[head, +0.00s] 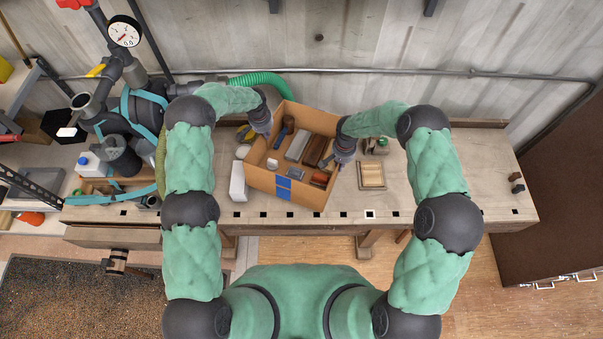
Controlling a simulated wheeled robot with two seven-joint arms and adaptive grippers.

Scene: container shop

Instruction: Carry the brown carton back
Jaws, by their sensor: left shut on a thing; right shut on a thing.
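The brown carton (262,182) is open at the top and stands turned at an angle over the wooden workbench, with a blue patch on its near wall. Several small items lie inside it, among them a blue-grey handled tool, a grey block, a brown block and a small white thing. My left gripper (264,128) is shut on the carton's left wall. My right gripper (340,156) is shut on its right wall. The fingertips are small and partly hidden by the carton's walls. I cannot tell whether the carton touches the bench.
The workbench (470,175) is mostly clear to the right. A wooden tray (371,176) lies right of the carton and a white box (238,181) stands left of it. A pump with a gauge (124,32) stands at the left, and a brown cabinet (550,190) at the right.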

